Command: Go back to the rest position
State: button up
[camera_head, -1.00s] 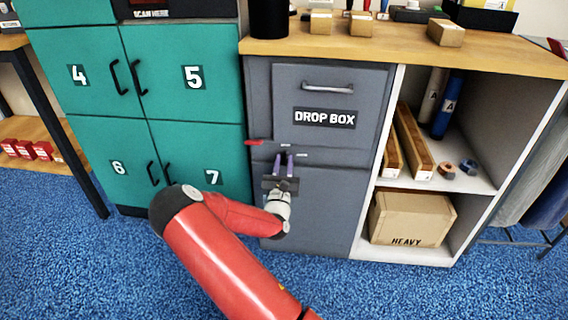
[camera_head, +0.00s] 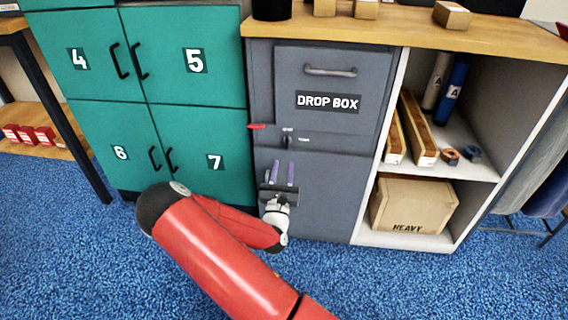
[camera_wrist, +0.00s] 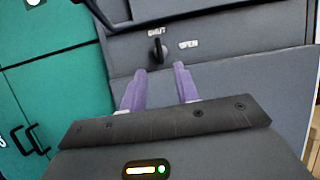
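My gripper (camera_head: 283,173) is in front of the grey drop box cabinet (camera_head: 330,190), below the latch. It also shows in the wrist view (camera_wrist: 160,80), with its two purple fingers apart and nothing between them. The latch knob (camera_head: 287,141) sits on the strip under the drop box door (camera_head: 330,75); in the wrist view the dark knob (camera_wrist: 157,50) stands upright, between and beyond the fingertips, by the words SHUT and OPEN. The fingers appear clear of it. The drop box door looks closed. A red tab (camera_head: 257,126) sticks out at the strip's left end.
Teal lockers (camera_head: 190,105) numbered 4 to 7 stand left. An open shelf (camera_head: 470,168) at right holds long cartons, rolls and a HEAVY box (camera_head: 415,205). A wooden counter (camera_head: 400,30) carries small boxes. Blue carpet (camera_head: 70,250) in front is free.

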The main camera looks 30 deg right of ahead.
dwell(0.4)
jog(key=s+d+r+m+g+h, duration=0.7)
jog(key=s+r+m+g+h, duration=0.15)
jog(key=m+g, duration=0.55)
jog(key=s+a+m+g+y, duration=0.1)
jog(key=s+m+g+y, duration=0.7)
jog(key=s+m, duration=0.3)
jog(key=s+a+r+m+t+y, duration=0.1)
jog(key=s+a+r+t+y, duration=0.2)
jog(key=a, duration=0.3)
jog(key=s+a+r+m+t+y, duration=0.2)
jog(key=s+a+r+t+y, duration=0.1)
jog(key=a+y, duration=0.2)
jog(key=s+a+r+m+t+y, duration=0.1)
jog(key=s+a+r+t+y, duration=0.1)
jog(key=a, duration=0.7)
notch_tip(320, 180, up, 2)
jog(key=s+y, duration=0.1)
jog(key=y, duration=0.2)
jog(key=shift+s+a+t, duration=0.25)
jog(key=shift+s+t, duration=0.1)
jog(key=shift+t, duration=0.05)
